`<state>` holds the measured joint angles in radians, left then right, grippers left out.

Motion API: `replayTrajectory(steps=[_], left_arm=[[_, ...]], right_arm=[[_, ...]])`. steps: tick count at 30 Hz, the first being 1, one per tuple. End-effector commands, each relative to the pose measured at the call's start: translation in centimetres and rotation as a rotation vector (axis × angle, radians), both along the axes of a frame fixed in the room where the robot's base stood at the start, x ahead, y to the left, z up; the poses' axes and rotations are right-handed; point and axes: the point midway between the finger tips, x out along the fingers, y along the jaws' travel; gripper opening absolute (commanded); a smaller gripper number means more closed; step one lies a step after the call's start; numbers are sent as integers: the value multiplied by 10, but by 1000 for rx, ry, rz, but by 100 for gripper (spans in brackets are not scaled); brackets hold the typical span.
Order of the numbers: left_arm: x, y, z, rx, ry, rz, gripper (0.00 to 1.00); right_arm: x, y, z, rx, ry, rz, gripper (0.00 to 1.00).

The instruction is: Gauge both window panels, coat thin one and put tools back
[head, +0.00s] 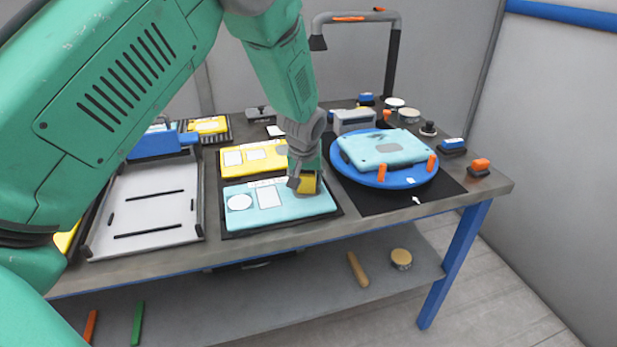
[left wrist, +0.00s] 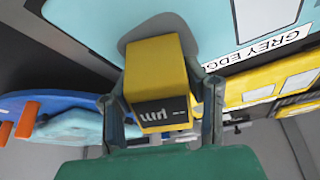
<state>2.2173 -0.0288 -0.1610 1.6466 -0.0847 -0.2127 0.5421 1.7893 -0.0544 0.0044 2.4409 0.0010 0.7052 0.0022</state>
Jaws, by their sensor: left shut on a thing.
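My left gripper (head: 306,178) is shut on a small yellow gauge (head: 308,184) with a dark display. The left wrist view shows the gauge (left wrist: 160,75) between both fingers, its display reading "µm". It is at the right end of a light-blue panel (head: 300,207) with white patches; I cannot tell if it touches. A yellow panel (head: 236,171) lies behind, in the same dark tray. The left wrist view shows part of a "GREY EDGE" label (left wrist: 268,45). Another light-blue piece (head: 385,149) lies on a blue turntable (head: 368,181) with orange clamps. My right gripper is not in view.
A grey box (head: 353,121), round tins (head: 408,115) and small blocks (head: 480,166) crowd the back and right. A bent lamp arm (head: 392,60) stands behind. A lower shelf (head: 300,290) holds loose tools.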

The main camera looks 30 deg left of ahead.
Motion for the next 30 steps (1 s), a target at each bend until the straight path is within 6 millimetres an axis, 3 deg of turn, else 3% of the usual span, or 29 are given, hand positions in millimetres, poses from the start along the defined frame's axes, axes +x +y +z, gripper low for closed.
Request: replayTrajectory(steps=[30], left_arm=[[-1, -4, 0, 0, 0, 0, 0]], right_arm=[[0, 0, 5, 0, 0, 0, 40]])
